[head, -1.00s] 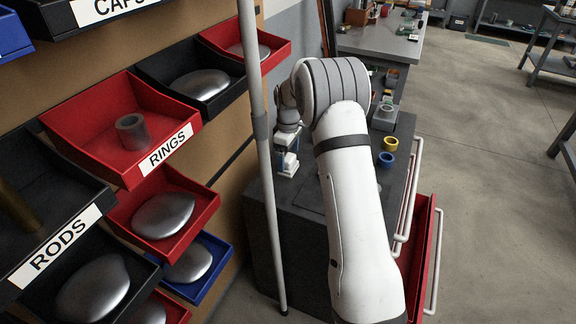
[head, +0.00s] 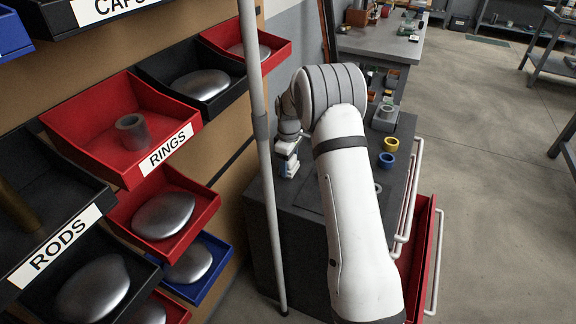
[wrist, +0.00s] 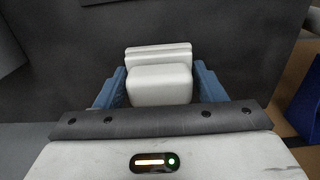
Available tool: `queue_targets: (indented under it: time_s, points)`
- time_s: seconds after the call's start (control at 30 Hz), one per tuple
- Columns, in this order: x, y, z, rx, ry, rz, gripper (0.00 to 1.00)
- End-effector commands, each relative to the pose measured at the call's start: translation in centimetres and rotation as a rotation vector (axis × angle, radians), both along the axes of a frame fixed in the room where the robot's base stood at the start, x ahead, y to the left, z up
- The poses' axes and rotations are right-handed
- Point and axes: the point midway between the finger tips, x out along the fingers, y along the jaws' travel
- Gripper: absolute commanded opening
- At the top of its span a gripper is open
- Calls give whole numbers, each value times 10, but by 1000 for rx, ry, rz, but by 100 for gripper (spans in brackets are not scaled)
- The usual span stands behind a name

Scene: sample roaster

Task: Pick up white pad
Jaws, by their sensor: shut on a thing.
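The white pad (wrist: 159,84) is a small pale block with a ridged strip along its far side. In the wrist view it sits between the blue fingers of my gripper (wrist: 160,88), which are shut on it from both sides. In the head view my gripper (head: 287,164) is over the left part of the dark cabinet top, partly hidden by my own arm. I cannot tell whether the pad touches the surface below it.
The dark cabinet top (head: 312,205) carries a yellow ring (head: 391,144) and a blue ring (head: 386,160) on its right. A grey pole (head: 265,180) stands close left of my gripper. Labelled bins, including the red RINGS bin (head: 85,125), line the left. A red drawer (head: 420,255) stands open.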

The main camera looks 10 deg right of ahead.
Motion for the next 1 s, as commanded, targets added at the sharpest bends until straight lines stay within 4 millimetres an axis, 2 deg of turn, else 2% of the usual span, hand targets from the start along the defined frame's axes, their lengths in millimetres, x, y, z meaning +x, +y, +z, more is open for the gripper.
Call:
queue_targets:
  time_s: [0.1, 0.47, 0.67, 0.93, 1.0]
  points:
    - [0, 0, 0, 0, 0, 0, 38]
    - [-1, -2, 5, 0, -2, -1, 38]
    - [-2, -4, 26, 0, -4, -1, 38]
    - [-2, -4, 72, 0, -4, -1, 38]
    - [-10, -15, 71, 0, 1, -6, 38]
